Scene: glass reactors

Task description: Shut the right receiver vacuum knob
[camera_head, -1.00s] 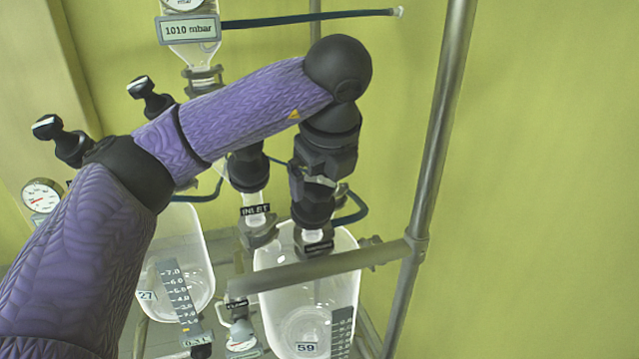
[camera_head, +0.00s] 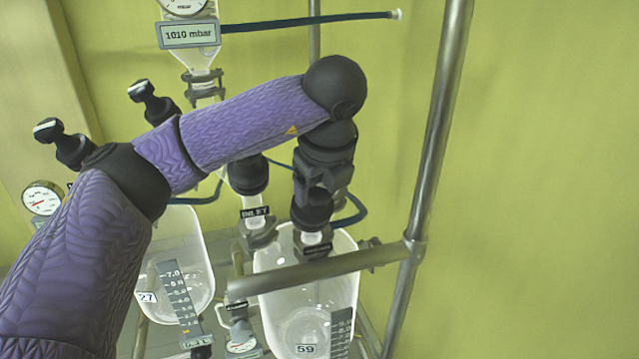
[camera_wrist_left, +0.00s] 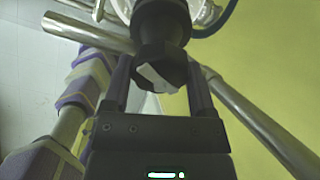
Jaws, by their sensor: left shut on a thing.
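The right receiver vessel (camera_head: 280,290) is a clear glass jar marked 59 with a graduated strip. Above it, a black vacuum knob (camera_head: 311,211) stands upright over a small dark label too blurred to read. My left gripper (camera_head: 314,188) comes down from above and is shut on this knob. In the left wrist view, the two fingers of my left gripper (camera_wrist_left: 159,88) lie on either side of the black knob (camera_wrist_left: 160,58), whose top has a pale bar set at a slant. My right gripper is not in view.
A black INLET valve (camera_head: 248,177) stands just left of the gripper. A horizontal metal bar (camera_head: 320,271) crosses in front of the jar and joins an upright pole (camera_head: 440,140). The left receiver (camera_head: 187,245) is partly behind my arm. The space right of the pole is clear.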

